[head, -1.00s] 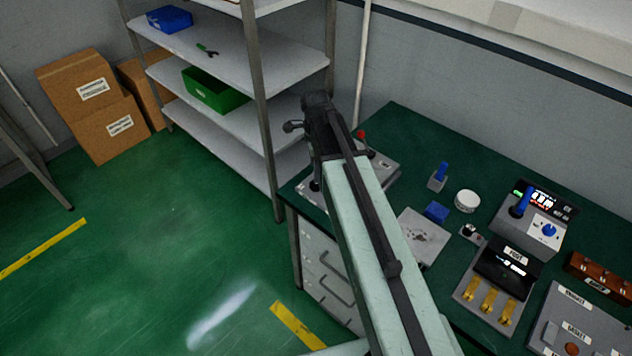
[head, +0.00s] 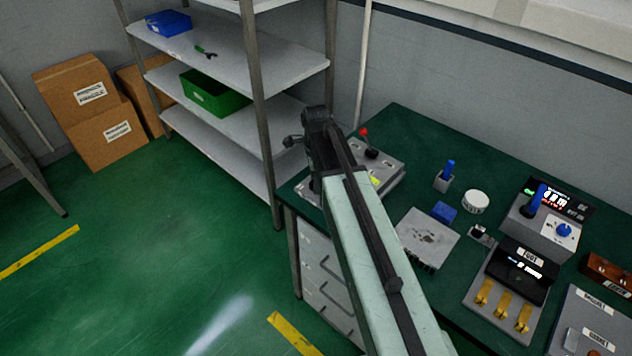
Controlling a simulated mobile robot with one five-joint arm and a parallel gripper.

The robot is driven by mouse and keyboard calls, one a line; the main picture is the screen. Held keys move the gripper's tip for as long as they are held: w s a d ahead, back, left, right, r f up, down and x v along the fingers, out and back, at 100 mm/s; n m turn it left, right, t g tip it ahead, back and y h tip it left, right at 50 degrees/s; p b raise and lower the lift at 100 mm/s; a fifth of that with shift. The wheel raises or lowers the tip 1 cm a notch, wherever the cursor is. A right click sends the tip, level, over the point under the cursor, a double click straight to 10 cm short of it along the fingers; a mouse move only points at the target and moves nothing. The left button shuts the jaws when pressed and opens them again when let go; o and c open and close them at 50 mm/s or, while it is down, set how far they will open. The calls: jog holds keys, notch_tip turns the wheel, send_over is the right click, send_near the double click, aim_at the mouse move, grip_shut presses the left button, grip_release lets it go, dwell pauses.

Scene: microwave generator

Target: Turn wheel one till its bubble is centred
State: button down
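My arm runs up the picture to a dark wrist at the bench's far left end. My gripper (head: 314,187) points down there, and its fingers are too small and dark to read. A grey device (head: 385,158) with a red-knobbed lever (head: 365,134) lies beside and partly behind the wrist. A small yellow-green patch (head: 375,181) shows on its face at the arm's edge. I cannot tell if that patch is a bubble vial. No wheel or bubble can be made out clearly; my arm hides part of this device.
The green bench (head: 430,150) also bears a grey plate (head: 428,235), a white round lid (head: 475,202), a panel with yellow levers (head: 503,290) and a box with a blue joystick (head: 545,225). A shelf rack (head: 260,100) stands left of the bench. The green floor at left is open.

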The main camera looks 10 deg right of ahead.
jog(key=shift+n, duration=0.3)
jog(key=n, duration=0.5)
jog(key=shift+n, duration=0.3)
jog(key=n, duration=0.6)
jog(key=shift+w, duration=0.1)
jog(key=n, duration=0.6)
jog(key=shift+a+n, duration=0.1)
jog(key=shift+n, duration=0.2)
jog(key=n, duration=0.6)
jog(key=c, duration=0.9)
grip_release()
